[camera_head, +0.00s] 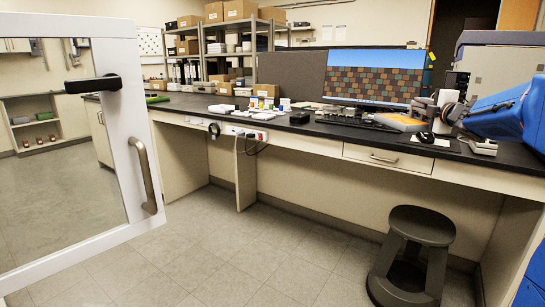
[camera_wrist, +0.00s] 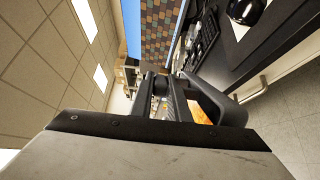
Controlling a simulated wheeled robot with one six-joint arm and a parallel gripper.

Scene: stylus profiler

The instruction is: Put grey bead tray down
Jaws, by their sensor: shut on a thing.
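The grey bead tray (camera_head: 400,122) shows in the head view as a shallow grey tray with an orange-yellow inside, in front of the monitor's right side. My gripper (camera_head: 433,108) reaches in from the right and is shut on it. In the wrist view, the tray (camera_wrist: 200,112) shows partly between and beyond the dark fingers of my gripper (camera_wrist: 182,92), with some orange visible; the fingers and the gripper body hide the rest. I cannot tell the exact gap between the tray and the bench top.
The dark bench (camera_head: 215,102) carries a monitor (camera_head: 368,80), a keyboard (camera_head: 352,121), small boxes and jars (camera_head: 268,104), and a dark mouse (camera_head: 424,138). Bare bench shows in front of the keyboard. A stool (camera_head: 415,240) stands below, and a door (camera_head: 125,150) is open at left.

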